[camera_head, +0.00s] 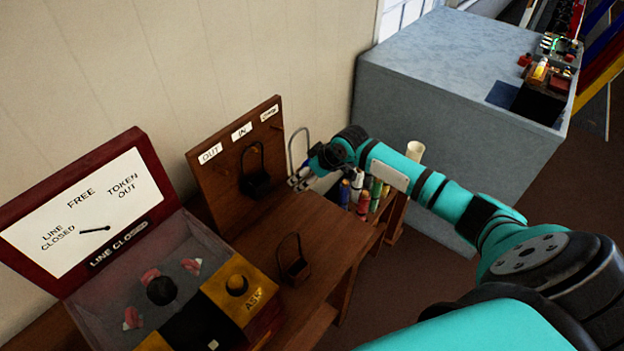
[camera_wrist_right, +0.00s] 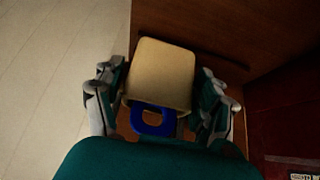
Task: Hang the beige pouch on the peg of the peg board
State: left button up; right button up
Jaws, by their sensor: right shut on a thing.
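The beige pouch (camera_wrist_right: 165,72) is between the fingers of my right gripper (camera_wrist_right: 160,105) in the right wrist view, with a blue piece with a hole (camera_wrist_right: 153,122) at its near edge. In the head view my right gripper (camera_head: 301,179) is at the right edge of the brown peg board (camera_head: 222,170), shut on the pouch, whose body is mostly hidden. A thin grey hoop (camera_head: 291,143) rises above the gripper. The board carries labels "OUT", "IN" and a third, hard to read. My left gripper is not in view.
A dark pouch (camera_head: 256,182) hangs on the board. Another dark pouch (camera_head: 293,268) stands on the wooden bench (camera_head: 325,235). A red-framed instrument box (camera_head: 150,200) is at left. Several coloured cylinders (camera_head: 363,205) stand close by my right gripper. A grey cabinet (camera_head: 440,110) is behind.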

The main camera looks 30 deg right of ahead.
jog(key=w+a+f+b, duration=0.1)
jog(key=w+a+b, duration=0.1)
jog(key=w+b, duration=0.3)
jog(key=shift+w+a+f, duration=0.15)
jog(key=shift+w+f, duration=0.1)
jog(key=shift+w, duration=0.55)
jog(key=shift+f, duration=0.1)
dwell(0.6)
jog(key=o, duration=1.1)
jog(key=shift+o, duration=0.3)
